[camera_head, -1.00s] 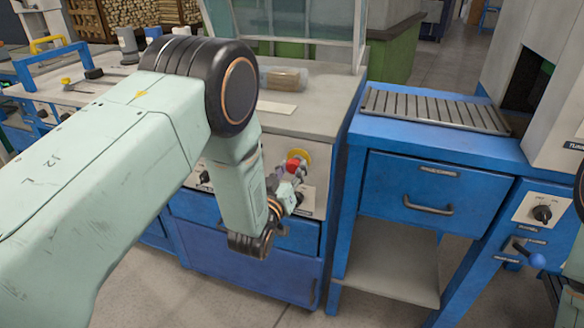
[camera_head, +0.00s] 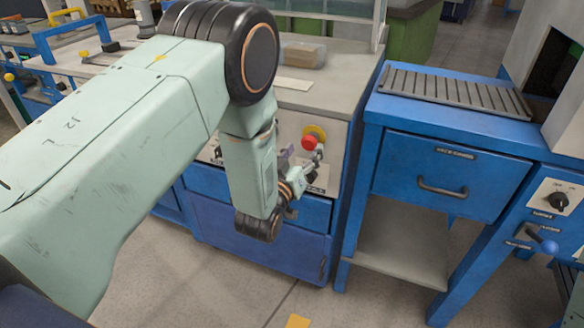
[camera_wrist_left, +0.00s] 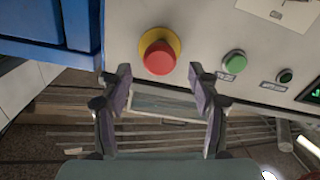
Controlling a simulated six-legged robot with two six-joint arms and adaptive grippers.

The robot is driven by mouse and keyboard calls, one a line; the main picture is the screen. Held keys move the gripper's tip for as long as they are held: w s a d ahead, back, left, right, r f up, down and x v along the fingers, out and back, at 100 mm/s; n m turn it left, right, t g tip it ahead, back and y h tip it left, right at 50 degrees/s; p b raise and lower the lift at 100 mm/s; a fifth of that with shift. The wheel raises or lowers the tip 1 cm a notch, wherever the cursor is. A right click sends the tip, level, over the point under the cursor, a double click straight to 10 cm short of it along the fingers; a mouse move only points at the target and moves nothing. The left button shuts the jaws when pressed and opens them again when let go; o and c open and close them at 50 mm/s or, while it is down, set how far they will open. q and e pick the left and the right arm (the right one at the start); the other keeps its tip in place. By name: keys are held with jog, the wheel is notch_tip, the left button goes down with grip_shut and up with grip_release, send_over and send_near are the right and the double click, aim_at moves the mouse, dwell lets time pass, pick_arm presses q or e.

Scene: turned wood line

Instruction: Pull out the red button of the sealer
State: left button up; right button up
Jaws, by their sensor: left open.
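The red button (camera_head: 309,143) with its yellow collar sits on the pale front panel of the sealer (camera_head: 337,133), above blue drawers. In the left wrist view the round red button (camera_wrist_left: 159,58) shows whole on its yellow collar. My left gripper (camera_head: 306,166) is just below and in front of the button in the head view. In the left wrist view its two fingers (camera_wrist_left: 160,82) are open, one on each side below the button, with nothing between them. They look apart from the button; the exact gap in depth is hard to tell. My right gripper is not in view.
A blue cabinet with a drawer (camera_head: 424,178) stands to the right. A clear package (camera_head: 303,55) lies on the sealer's top.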

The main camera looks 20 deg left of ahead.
pick_arm(q)
jog(key=s, duration=0.9)
jog(key=shift+s+a, duration=0.15)
jog(key=shift+s, duration=0.1)
jog(key=shift+f, duration=0.1)
jog(key=s+a+f+m+g, duration=0.2)
jog(key=s+f+g, duration=0.8)
jog(key=f, duration=0.5)
jog(key=s+f+g, duration=0.3)
jog(key=s+g, duration=0.1)
jog(key=s, duration=0.8)
jog(key=s+a+f+g, duration=0.1)
jog(key=s+f+g, duration=0.2)
jog(key=s, duration=0.9)
jog(key=shift+g, duration=0.5)
